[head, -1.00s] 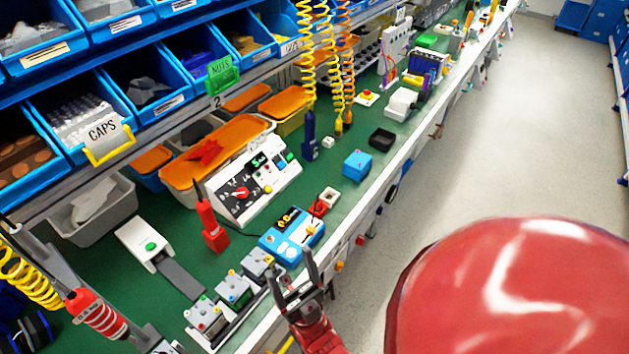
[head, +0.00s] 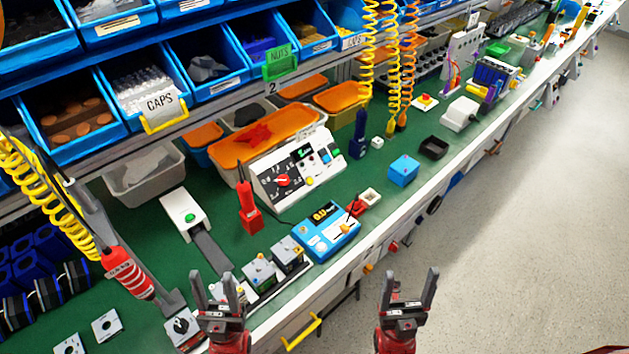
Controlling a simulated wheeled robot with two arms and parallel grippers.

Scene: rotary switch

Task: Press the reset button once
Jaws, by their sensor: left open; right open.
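A white sloped control box (head: 266,190) stands on the green bench, with a red rotary knob (head: 282,181), a small dark display and several small coloured buttons. One button is yellow (head: 309,181) and another is blue (head: 325,157). The labels are too small to read, so I cannot tell which button is reset. My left gripper (head: 213,288) is open and empty at the bench's front, lower left of the box. My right gripper (head: 410,288) is open and empty, lower right of the box, in front of the bench edge. Neither touches the box.
A red handheld tool (head: 248,206) stands left of the box. A blue meter (head: 325,234) and grey switch boxes (head: 288,253) lie between the box and the front edge. A blue cube (head: 404,169) sits to the right. Coiled cords hang behind; the aisle floor is clear.

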